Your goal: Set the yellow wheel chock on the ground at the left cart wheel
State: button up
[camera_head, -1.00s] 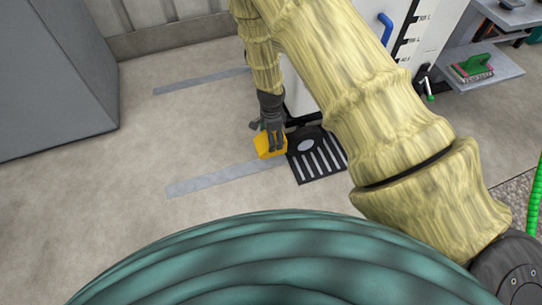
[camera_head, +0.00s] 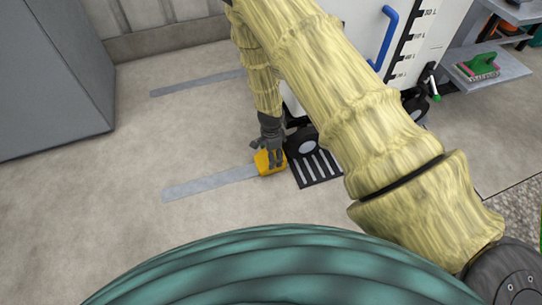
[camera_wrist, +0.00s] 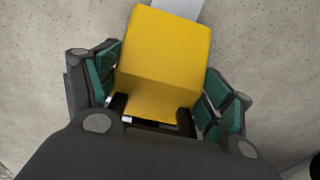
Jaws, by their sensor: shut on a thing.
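The yellow wheel chock (camera_head: 268,162) is in my gripper (camera_head: 272,150), low by the floor at the end of a grey floor strip. In the wrist view the chock (camera_wrist: 165,60) fills the space between the green-padded fingers of the gripper (camera_wrist: 160,100). The fingers press on both its sides. I cannot tell whether the chock touches the floor. The left cart wheel (camera_head: 304,142) is just right of the chock, beside a black slotted grate. My forearm hides part of the white cart (camera_head: 375,30).
The black grate (camera_head: 318,167) lies right of the chock. A grey cabinet (camera_head: 55,70) stands at the left. A shelf (camera_head: 490,70) with a green brush (camera_head: 478,66) is at the right. Floor between the cabinet and the grey strips (camera_head: 212,183) is clear.

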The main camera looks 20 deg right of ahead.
jog(key=o, duration=1.2)
notch_tip(320, 180, up, 12)
jog(key=p, duration=0.7)
jog(key=s+d+f+n+h, duration=0.1)
jog(key=s+d+f+n, duration=0.15)
jog(key=s, duration=0.45)
jog(key=s+d+f+n, duration=0.1)
jog(key=s+d+n, duration=0.15)
jog(key=s, duration=0.45)
jog(key=s+d+f+n+h, duration=0.1)
jog(key=s+d+f+n, duration=0.1)
jog(key=s+n, duration=0.35)
jog(key=s+a+n+y, duration=0.1)
jog(key=s+a+n, duration=0.1)
jog(key=s, duration=0.6)
jog(key=s+a+r+n+y, duration=0.1)
jog(key=s+n, duration=0.3)
jog(key=s, duration=0.4)
jog(key=shift+s+a+r+n, duration=0.15)
jog(key=shift+s+a+n, duration=0.2)
jog(key=shift+s, duration=0.05)
